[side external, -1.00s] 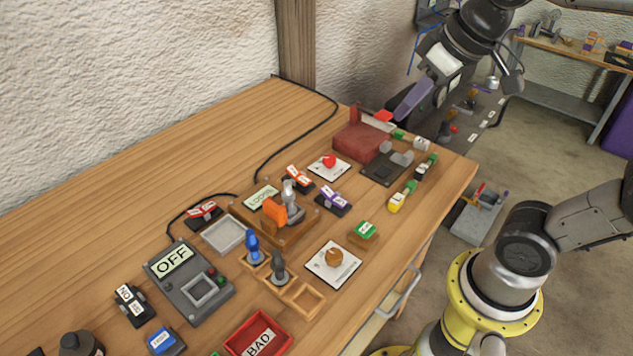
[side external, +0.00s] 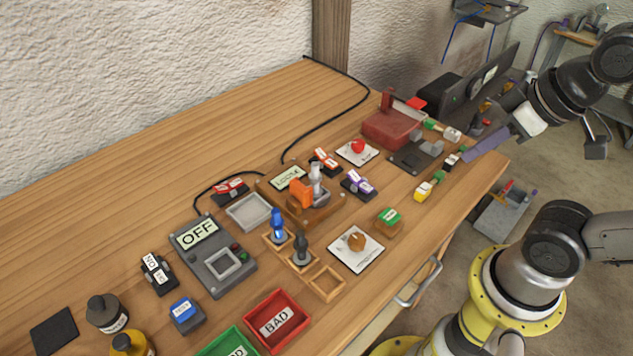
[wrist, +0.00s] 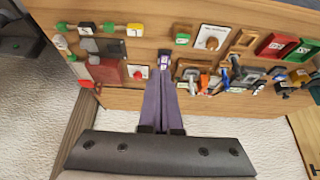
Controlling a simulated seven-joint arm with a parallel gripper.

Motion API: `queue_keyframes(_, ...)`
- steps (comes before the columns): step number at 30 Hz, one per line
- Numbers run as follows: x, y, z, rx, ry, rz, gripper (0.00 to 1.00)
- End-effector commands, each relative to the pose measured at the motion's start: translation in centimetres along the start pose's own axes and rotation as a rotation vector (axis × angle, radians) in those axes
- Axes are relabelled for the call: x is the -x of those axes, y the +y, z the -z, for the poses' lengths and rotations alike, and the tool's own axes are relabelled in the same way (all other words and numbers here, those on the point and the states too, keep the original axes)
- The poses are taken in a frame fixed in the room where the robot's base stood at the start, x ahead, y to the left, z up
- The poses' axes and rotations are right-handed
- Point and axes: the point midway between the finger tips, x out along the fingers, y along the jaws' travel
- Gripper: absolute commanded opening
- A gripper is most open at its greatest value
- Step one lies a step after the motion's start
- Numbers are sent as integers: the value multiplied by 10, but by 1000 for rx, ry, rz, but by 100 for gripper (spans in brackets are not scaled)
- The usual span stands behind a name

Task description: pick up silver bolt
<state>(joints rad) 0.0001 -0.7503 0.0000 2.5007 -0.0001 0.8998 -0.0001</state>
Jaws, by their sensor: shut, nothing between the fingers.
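A silver bolt-like piece (side external: 315,178) stands upright in a fixture on a wooden base (side external: 338,213), beside an orange block (side external: 300,194). My gripper (side external: 468,156) has purple fingers and is shut and empty. It is at the right end of the table, well to the right of the silver piece. In the wrist view the fingers (wrist: 164,72) lie together, pointing toward the bench items.
A wooden tray (side external: 327,282) holds a blue peg (side external: 277,224) and a dark grey peg (side external: 301,248); one slot is empty. A grey OFF tester (side external: 214,262), red BAD bin (side external: 277,320) and red box (side external: 392,126) stand around. The table's back left is clear.

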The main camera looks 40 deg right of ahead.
Motion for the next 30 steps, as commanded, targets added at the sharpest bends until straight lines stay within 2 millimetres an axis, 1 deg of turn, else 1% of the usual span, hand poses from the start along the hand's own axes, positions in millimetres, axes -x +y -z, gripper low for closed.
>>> queue_keyframes(6, 0, 0, 0, 0, 0, 0, 0)
queue_keyframes(7, 0, 0, 0, 0, 0, 0, 4)
queue_keyframes(11, 0, 0, 0, 0, 0, 0, 27)
queue_keyframes(12, 0, 0, 0, 0, 0, 0, 34)
queue_keyframes(14, 0, 0, 0, 0, 0, 0, 45)
queue_keyframes(15, 0, 0, 0, 0, 0, 0, 52)
queue_keyframes(17, 0, 0, 0, 0, 0, 0, 63)
queue_keyframes(18, 0, 0, 0, 0, 0, 0, 65)
queue_keyframes(26, 0, 0, 0, 4, 0, 0, 65)
queue_keyframes(30, 0, 0, -2, 89, -10, 1, 65)
